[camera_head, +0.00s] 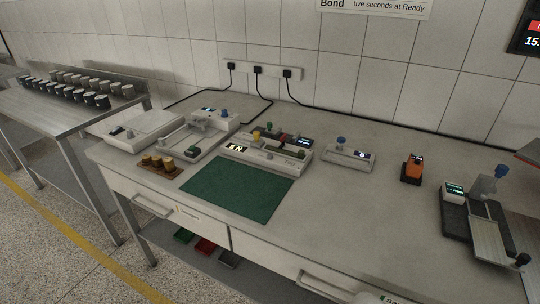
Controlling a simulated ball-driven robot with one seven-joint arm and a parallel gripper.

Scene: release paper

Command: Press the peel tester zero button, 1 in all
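Several bench instruments could be the peel tester, and no readable name settles which. The middle white instrument (262,157) has a lit display (236,148) that seems to read "1N", with yellow, green and red parts on top. Left of it stands a white instrument (196,136) with a flat bed, a blue knob (224,112) and a small lit display (208,109). To the right, a small white box (348,156) carries a blue knob (341,140) and a display that seems to read 0. I cannot make out which part is the zero button. My gripper is not in view.
A green mat (243,190) lies in front of the middle instrument. A brown weight rack (160,165), an orange device (412,168) and a dark-bedded fixture (488,225) share the bench. Cables run along the wall.

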